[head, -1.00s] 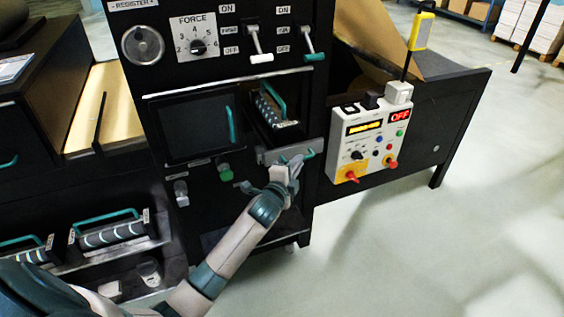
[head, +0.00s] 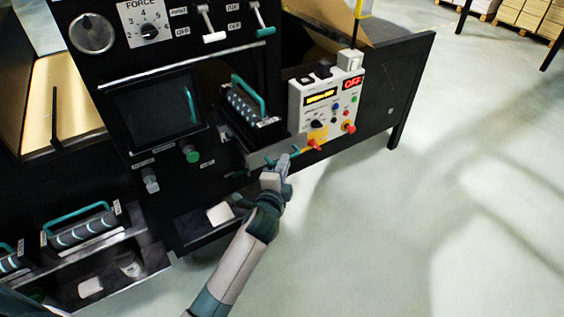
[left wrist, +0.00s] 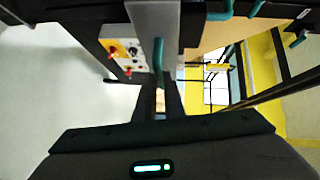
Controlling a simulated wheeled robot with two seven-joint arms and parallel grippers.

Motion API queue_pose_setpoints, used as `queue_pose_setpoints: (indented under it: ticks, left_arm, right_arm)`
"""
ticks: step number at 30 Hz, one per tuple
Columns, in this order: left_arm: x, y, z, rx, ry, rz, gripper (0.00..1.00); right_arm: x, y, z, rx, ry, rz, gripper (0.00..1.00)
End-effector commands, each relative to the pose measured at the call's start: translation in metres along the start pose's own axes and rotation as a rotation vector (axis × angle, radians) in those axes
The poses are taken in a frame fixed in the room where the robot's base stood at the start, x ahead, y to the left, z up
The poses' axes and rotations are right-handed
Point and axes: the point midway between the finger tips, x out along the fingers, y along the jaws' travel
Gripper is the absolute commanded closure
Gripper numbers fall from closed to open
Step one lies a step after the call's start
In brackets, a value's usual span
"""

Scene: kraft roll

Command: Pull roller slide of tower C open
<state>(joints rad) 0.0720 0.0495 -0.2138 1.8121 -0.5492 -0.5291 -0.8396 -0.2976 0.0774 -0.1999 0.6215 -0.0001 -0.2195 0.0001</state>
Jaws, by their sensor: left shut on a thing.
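The roller slide has a grey front plate (head: 262,157) and stands out of the black machine's opening, tilted in the picture. On it lies a dark studded roller (head: 247,108) with a teal carrying handle (head: 255,92). My left gripper (head: 285,160) is at the slide's front, shut on its teal pull handle, mostly hidden by the fingers. In the left wrist view the fingers (left wrist: 160,98) close around the teal pull handle (left wrist: 158,55) below the grey plate (left wrist: 154,22). The tower's letter is not readable. My right gripper is not in view.
A control box (head: 325,102) with an OFF display and red knobs hangs just right of the slide. A closed dark window (head: 155,112) with a teal handle is on the left. Other rollers (head: 82,230) lie in a lower rack. The floor at right is clear.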

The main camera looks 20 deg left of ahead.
Motion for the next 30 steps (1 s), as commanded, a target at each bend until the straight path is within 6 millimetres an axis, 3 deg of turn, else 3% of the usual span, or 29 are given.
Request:
queue_pose_setpoints:
  ticks: [4, 5, 6, 7, 20, 26, 30]
  left_arm:
    - [0.000, 0.001, 0.001, 0.001, -0.001, 0.002, 1.00]
    - [0.000, 0.001, 0.001, 0.001, -0.001, 0.002, 0.84]
    - [0.000, 0.001, 0.001, 0.001, -0.001, 0.001, 0.74]
    - [0.000, 0.001, 0.001, 0.001, -0.001, 0.001, 0.72]
    - [-0.004, 0.001, 0.001, 0.001, 0.000, 0.001, 0.72]
    - [-0.021, 0.002, 0.001, 0.002, 0.000, 0.000, 0.72]
    - [-0.042, 0.003, 0.001, 0.002, 0.001, 0.000, 0.72]
  right_arm:
    - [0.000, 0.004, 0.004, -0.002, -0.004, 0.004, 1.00]
    - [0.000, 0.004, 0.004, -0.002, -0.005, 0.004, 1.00]
    - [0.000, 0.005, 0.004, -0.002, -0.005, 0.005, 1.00]
    - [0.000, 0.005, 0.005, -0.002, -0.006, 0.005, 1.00]
    - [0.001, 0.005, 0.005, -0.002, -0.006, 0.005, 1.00]
    - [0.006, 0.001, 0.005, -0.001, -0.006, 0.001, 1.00]
    - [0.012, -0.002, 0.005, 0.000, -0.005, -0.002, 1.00]
